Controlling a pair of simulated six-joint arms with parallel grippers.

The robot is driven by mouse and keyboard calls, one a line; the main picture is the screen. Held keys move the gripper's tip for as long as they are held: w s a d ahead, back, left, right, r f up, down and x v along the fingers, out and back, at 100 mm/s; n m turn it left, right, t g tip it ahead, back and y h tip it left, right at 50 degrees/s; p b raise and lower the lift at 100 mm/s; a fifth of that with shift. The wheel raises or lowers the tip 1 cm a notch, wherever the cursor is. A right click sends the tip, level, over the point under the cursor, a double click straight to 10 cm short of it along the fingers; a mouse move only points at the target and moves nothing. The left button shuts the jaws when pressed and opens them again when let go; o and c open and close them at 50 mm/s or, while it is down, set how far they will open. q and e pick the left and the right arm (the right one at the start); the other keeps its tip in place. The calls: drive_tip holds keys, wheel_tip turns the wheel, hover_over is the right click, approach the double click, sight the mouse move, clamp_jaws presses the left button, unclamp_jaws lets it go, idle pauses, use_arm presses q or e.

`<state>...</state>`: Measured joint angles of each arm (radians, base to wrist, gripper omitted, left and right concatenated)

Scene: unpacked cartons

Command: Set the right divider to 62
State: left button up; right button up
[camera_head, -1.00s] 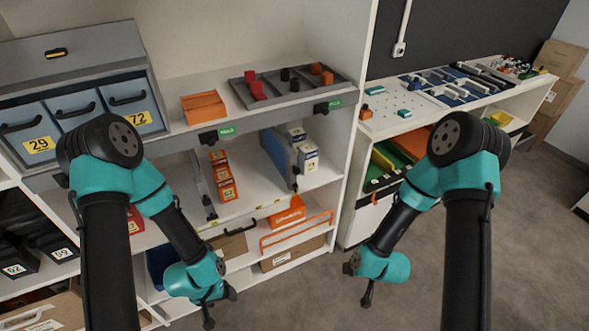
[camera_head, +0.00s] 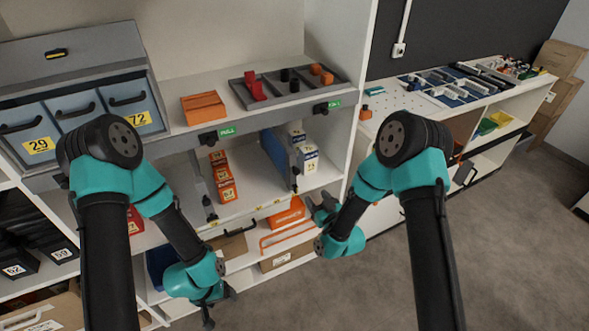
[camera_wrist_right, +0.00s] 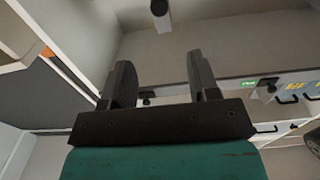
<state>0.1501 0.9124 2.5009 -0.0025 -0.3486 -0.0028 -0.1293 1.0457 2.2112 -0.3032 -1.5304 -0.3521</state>
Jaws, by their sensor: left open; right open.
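The right divider (camera_head: 275,150) is a blue-grey upright panel in the middle shelf bay, with a black knob (camera_head: 294,172) low at its front. The left divider (camera_head: 202,182) stands further left with its own black knob. The shelf's front edge strip (camera_head: 245,216) has small yellow marks, too small to read. My right gripper (camera_head: 321,208) is open and empty, in front of the shelf, right of and below the right divider's knob. Its two spread fingers (camera_wrist_right: 162,75) show in the right wrist view, with dark knobs beyond. My left gripper (camera_head: 215,306) is open, low in front of the shelf.
Orange boxes (camera_head: 222,177) with yellow labels stand between the dividers. White-blue boxes (camera_head: 307,155) stand right of the right divider. An orange wire frame (camera_head: 285,238) and a carton (camera_head: 290,257) are below. A grey tray (camera_head: 285,86) sits above. Open floor lies in front.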

sight(297, 172)
drive_tip(key=x, duration=1.7)
drive_tip(key=shift+w+a, duration=0.15)
clamp_jaws()
